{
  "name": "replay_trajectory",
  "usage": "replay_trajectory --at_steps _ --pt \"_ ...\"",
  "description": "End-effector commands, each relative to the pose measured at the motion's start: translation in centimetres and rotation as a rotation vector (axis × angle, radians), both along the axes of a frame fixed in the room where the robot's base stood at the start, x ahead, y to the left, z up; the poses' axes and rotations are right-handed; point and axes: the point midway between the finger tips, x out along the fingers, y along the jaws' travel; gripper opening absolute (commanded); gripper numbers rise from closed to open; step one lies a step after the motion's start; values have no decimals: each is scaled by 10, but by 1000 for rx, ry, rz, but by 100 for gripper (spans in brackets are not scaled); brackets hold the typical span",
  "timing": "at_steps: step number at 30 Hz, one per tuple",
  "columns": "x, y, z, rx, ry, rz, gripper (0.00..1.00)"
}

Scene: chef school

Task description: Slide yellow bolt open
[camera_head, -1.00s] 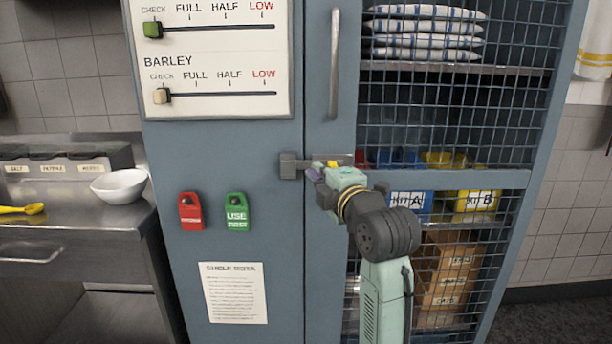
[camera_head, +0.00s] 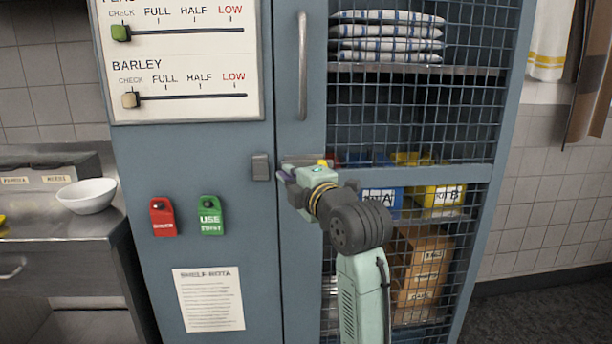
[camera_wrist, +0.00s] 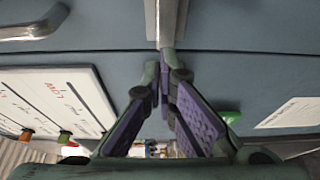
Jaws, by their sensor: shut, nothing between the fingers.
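The yellow bolt knob (camera_head: 323,163) shows just behind my gripper on the right door of the blue cabinet. Its grey metal bar or plate (camera_head: 300,159) lies level on that door, left end near the door seam. The grey catch block (camera_head: 260,167) is on the left panel, with a visible gap between it and the bar. My gripper (camera_head: 285,176) is shut and empty, in front of the seam beside the bar. In the wrist view the closed fingertips (camera_wrist: 164,72) lie near the seam, below a metal strip (camera_wrist: 162,20). The knob is not visible there.
A vertical door handle (camera_head: 302,65) is above the bolt. A slider panel (camera_head: 185,108), a red tag (camera_head: 163,217) and a green tag (camera_head: 210,216) are on the left panel. Behind the mesh (camera_head: 420,120) are towels and bins. A counter with a white bowl (camera_head: 87,196) is left.

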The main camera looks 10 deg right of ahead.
Motion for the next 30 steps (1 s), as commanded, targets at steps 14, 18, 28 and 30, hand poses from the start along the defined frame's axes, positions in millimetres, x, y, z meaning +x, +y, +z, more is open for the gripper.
replay_trajectory --at_steps 14,18,28,30 --pt "-84 -34 0 1 -6 -9 0" --pt "-88 -35 1 1 -6 -8 0" --pt "-87 -30 2 11 -9 0 0" --pt "-85 -14 6 46 -24 24 0"
